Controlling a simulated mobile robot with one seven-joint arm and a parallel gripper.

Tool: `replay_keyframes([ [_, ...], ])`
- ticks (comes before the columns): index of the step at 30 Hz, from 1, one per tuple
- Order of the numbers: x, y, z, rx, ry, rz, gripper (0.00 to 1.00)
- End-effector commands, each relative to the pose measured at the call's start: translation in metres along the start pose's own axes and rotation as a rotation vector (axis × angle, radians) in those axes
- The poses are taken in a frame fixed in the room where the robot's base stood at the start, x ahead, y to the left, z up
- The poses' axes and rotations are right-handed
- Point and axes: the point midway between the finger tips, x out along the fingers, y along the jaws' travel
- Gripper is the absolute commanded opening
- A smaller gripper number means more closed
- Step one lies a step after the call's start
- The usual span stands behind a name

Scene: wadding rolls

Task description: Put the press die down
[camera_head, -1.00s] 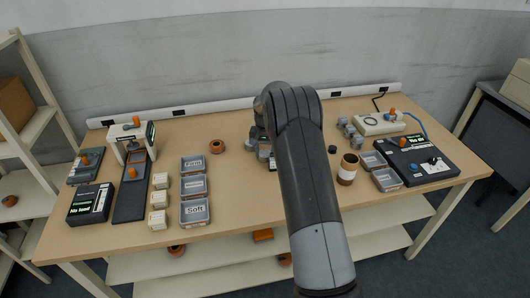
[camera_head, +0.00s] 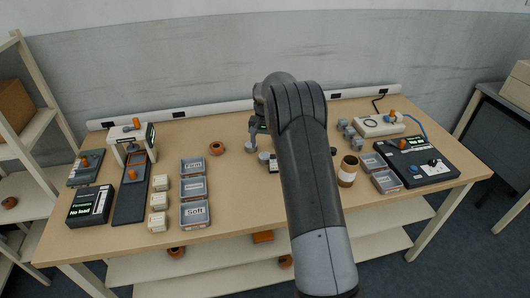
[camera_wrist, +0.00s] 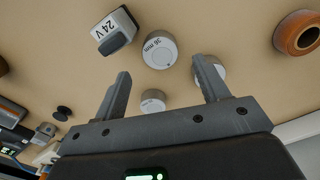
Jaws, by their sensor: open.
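Several short grey press dies stand on the wooden table in front of my gripper. One die marked "36 mm" (camera_wrist: 159,50) stands upright beyond the fingertips in the wrist view. A second die (camera_wrist: 153,101) shows between the fingers, and a third (camera_wrist: 212,68) is partly hidden behind the right finger. In the head view, one die (camera_head: 250,147) stands just below my gripper (camera_head: 256,128) and another (camera_head: 264,156) is beside my arm. My gripper is open and empty, apart from the dies. I cannot tell which die the task means.
A "24 V" block (camera_wrist: 116,31) stands close to the dies. An orange-brown roll (camera_head: 216,147) lies to the left. Labelled trays (camera_head: 195,213) and cream blocks (camera_head: 158,200) are farther left. A brown jar (camera_head: 348,171) stands right of my arm. Bare table lies between the roll and trays.

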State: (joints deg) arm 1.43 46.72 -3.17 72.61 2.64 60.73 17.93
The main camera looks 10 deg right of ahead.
Motion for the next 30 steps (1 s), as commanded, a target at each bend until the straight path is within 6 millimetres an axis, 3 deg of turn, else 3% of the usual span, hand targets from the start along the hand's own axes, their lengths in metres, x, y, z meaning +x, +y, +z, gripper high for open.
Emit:
replay_keyframes([
  [6,-0.044,0.000,0.000,0.000,0.003,-0.001,0.68],
  [14,-0.070,0.001,0.003,-0.003,0.004,-0.002,0.68],
  [17,-0.090,0.003,0.012,-0.014,0.020,-0.009,0.68],
  [23,-0.151,0.016,0.057,-0.058,0.077,-0.034,0.68],
  [30,-0.214,0.036,0.126,-0.120,0.153,-0.062,0.68],
])
